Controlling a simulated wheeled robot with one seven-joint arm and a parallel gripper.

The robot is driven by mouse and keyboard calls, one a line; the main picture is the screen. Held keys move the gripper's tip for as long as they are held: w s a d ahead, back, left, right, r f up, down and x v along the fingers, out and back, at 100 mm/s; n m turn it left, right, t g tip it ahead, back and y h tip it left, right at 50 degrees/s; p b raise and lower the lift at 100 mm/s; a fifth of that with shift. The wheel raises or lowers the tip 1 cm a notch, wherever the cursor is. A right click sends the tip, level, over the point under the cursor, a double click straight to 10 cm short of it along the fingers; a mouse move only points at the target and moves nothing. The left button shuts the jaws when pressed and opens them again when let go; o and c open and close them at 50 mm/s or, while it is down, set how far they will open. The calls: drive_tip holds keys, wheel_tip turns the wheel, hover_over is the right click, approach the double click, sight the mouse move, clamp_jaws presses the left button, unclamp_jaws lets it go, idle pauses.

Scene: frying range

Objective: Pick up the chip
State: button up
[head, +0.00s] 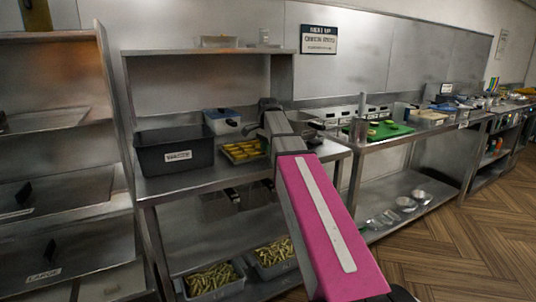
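Many thin yellow-green pieces that look like chips lie in two metal trays on the low shelf, the left tray (240,287) and the right tray (259,272). I cannot single out one chip. A shallow tray of yellow-orange pieces (243,151) sits on the counter, just left of my arm. My gripper (268,104) is at the far end of my pink arm, above the counter and near that tray. Its fingers are small and partly hidden by the arm, so I cannot see if it is open or holding anything.
A black labelled bin (150,157) stands on the counter's left, with a blue-and-white container (221,121) behind it. Metal racks (60,120) stand at left. A green board (388,131) lies on the right counter, with metal bowls (405,203) on the shelf below. The wooden floor (470,240) at right is clear.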

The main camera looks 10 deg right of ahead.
drive_tip(key=shift+c, duration=0.3)
clamp_jaws()
drive_tip(key=shift+r, duration=0.1)
drive_tip(key=shift+r, duration=0.45)
drive_tip(key=r, duration=0.3)
drive_tip(key=shift+s+a+r, duration=0.15)
drive_tip(key=shift+a+r, duration=0.1)
drive_tip(key=shift+r, duration=0.05)
drive_tip(key=s+a+r, duration=0.6)
drive_tip(key=a, duration=0.3)
drive_tip(key=shift+s+r, duration=0.15)
drive_tip(key=shift+r, duration=0.05)
drive_tip(key=shift+a, duration=0.1)
